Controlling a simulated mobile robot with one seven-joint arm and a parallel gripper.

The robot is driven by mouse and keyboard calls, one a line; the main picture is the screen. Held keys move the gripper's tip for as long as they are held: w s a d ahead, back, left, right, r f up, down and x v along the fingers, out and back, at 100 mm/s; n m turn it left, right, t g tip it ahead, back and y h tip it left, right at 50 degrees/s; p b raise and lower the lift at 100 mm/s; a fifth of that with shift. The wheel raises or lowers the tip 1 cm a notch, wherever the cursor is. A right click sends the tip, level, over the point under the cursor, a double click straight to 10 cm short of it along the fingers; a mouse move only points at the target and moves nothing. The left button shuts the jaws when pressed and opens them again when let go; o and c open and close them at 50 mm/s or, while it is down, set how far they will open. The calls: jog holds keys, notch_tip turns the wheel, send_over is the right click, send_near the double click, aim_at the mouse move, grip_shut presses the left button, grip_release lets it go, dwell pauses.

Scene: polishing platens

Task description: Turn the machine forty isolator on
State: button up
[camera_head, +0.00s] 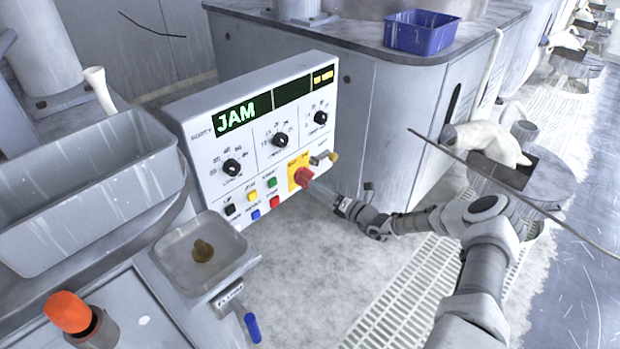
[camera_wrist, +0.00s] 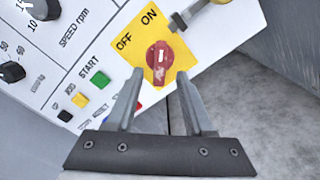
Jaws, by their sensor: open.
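The isolator is a red rotary knob (camera_head: 303,177) on a yellow plate (camera_head: 292,164) at the lower right of the white control panel. In the wrist view the red knob (camera_wrist: 160,62) sits on the yellow plate (camera_wrist: 183,58), marked OFF and ON at its upper left. I cannot tell for sure which mark the knob points to. My gripper (camera_wrist: 160,78) is open and empty, its two fingers pointing at the knob, one to each side of it in the picture. Contact with the knob is not visible. In the head view my gripper (camera_head: 322,190) is just right of the knob.
The panel (camera_head: 215,180) shows JAM on a green display and has black dials and several coloured buttons. A metal bar with a yellow end (camera_head: 331,157) juts out close right of the isolator. A tray (camera_head: 165,255) stands front left.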

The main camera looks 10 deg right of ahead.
jog(key=p+v, duration=0.2)
jog(key=v, duration=0.9)
jog(key=s+a+r+n+g+h, duration=0.1)
jog(key=s+a+r+n+g, duration=0.55)
jog(key=r+n, duration=0.45)
jog(key=s+a+r+n+g+h, duration=0.2)
jog(key=s+a+r+n+g, duration=0.45)
jog(key=r+n, duration=0.5)
jog(key=s+d+r+n+t+h, duration=0.2)
jog(key=s+r+n+h, duration=0.2)
jog(key=s+r+n, duration=0.5)
jog(key=s+d+r+n+t+h, duration=0.15)
jog(key=s+r+n+h, duration=0.35)
jog(key=s, duration=0.6)
notch_tip(320, 180, up, 18)
jog(key=n+y+p, duration=0.1)
jog(key=p, duration=1.5)
jog(key=shift+s+p, duration=0.25)
jog(key=shift+p, duration=0.15)
